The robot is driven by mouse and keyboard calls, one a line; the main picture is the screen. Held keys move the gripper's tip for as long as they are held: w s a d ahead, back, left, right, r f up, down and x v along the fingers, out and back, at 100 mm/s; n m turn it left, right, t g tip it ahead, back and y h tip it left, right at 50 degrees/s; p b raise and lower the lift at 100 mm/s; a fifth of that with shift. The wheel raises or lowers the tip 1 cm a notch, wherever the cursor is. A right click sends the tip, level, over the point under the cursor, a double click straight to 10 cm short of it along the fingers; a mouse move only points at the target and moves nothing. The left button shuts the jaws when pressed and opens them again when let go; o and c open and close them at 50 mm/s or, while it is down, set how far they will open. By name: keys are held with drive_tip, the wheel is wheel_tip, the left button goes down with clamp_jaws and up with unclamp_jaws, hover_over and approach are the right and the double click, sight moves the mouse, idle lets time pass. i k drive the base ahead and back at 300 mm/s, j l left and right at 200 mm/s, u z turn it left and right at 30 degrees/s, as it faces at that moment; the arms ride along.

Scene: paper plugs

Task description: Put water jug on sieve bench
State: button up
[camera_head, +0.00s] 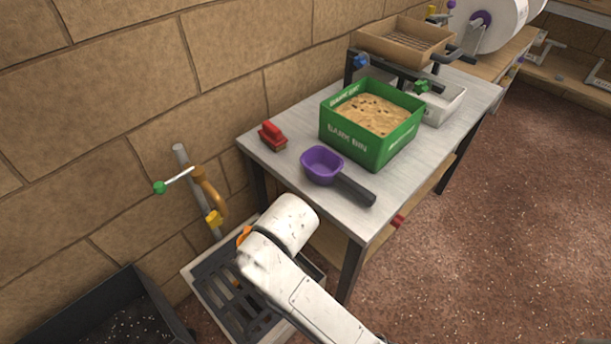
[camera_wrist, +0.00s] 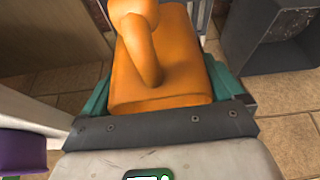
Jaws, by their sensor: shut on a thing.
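The orange water jug (camera_wrist: 165,75), with a looped handle on its top, fills the middle of the wrist view. My gripper (camera_wrist: 162,92) is shut on it, with a teal finger on each side. In the head view only a small orange edge of the jug (camera_head: 243,235) shows beside my white wrist, which hides the rest. My wrist is over a slatted drain grate, left of the sieve bench's near end. The sieve bench (camera_head: 268,170) is a grey-topped table against the brick wall.
On the bench stand a red brush (camera_head: 272,136), a purple scoop (camera_head: 322,165) with its handle towards the front edge, a green bark bin (camera_head: 360,147) and a raised sieve tray (camera_head: 400,42). A tap pipe (camera_head: 198,190) rises behind the grate (camera_head: 225,290). A dark bin (camera_head: 110,305) is at lower left.

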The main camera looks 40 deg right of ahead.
sight(468, 86)
drive_tip(key=k+l+z, duration=0.2)
drive_tip(key=k, duration=0.5)
drive_tip(key=l+z, duration=0.15)
drive_tip(key=z, duration=0.2)
drive_tip(key=l+z, duration=0.15)
drive_tip(key=z, duration=0.15)
drive_tip(key=i+l+z, duration=0.1)
drive_tip(key=z, duration=0.25)
